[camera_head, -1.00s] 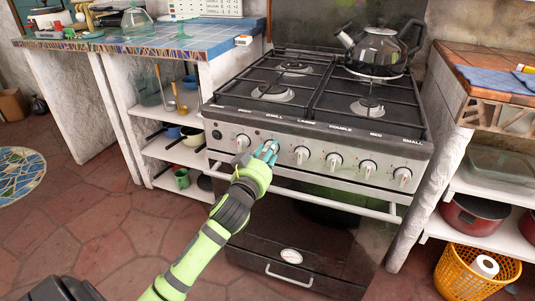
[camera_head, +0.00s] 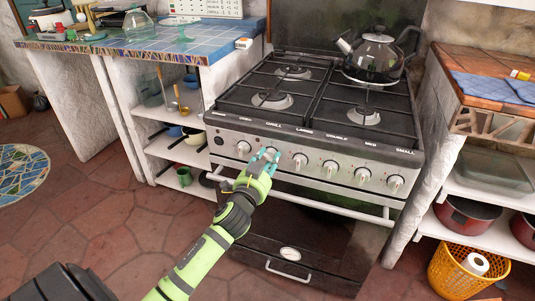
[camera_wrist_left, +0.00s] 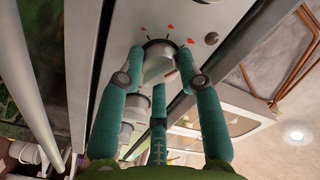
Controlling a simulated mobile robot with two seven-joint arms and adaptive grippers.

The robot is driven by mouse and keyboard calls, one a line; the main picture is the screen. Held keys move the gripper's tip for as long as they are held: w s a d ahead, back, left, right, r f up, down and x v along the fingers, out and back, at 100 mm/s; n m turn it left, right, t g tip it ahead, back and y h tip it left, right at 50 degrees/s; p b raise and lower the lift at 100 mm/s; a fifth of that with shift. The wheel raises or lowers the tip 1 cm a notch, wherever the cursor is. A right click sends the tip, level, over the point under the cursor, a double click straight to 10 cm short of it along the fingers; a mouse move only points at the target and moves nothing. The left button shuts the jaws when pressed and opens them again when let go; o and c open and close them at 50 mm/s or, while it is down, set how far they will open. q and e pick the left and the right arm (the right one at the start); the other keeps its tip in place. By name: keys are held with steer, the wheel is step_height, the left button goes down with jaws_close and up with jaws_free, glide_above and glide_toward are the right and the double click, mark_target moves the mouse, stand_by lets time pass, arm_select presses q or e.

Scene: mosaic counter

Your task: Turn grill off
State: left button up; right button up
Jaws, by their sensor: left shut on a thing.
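The stove's front panel carries a row of silver knobs under printed labels. My left gripper (camera_head: 266,158) is at the second knob from the left, the grill knob (camera_head: 272,151), below the label reading "GRILL". In the left wrist view the teal fingers (camera_wrist_left: 160,85) are closed around this knob (camera_wrist_left: 159,62), with red marks on the panel around it. The fingers partly hide the knob in the head view. Its exact pointer setting is hard to read. My right gripper is not in view.
A dark kettle (camera_head: 375,55) stands on the back right burner. The oven handle rail (camera_head: 330,208) runs just below the knobs. Other knobs (camera_head: 330,168) sit close to the right. Counters flank the stove; a yellow basket (camera_head: 455,275) is on the floor at right.

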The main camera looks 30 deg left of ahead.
arm_select(q)
steer(key=m+p, duration=0.4)
steer(key=m, duration=0.7)
steer(key=shift+a, duration=0.2)
steer(key=shift+m+p, duration=0.3)
steer(key=shift+m, duration=0.4)
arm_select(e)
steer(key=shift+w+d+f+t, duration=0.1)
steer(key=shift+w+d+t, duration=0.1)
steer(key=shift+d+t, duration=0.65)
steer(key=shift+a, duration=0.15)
arm_select(q)
steer(key=o, duration=1.1)
steer(key=shift+o, duration=0.2)
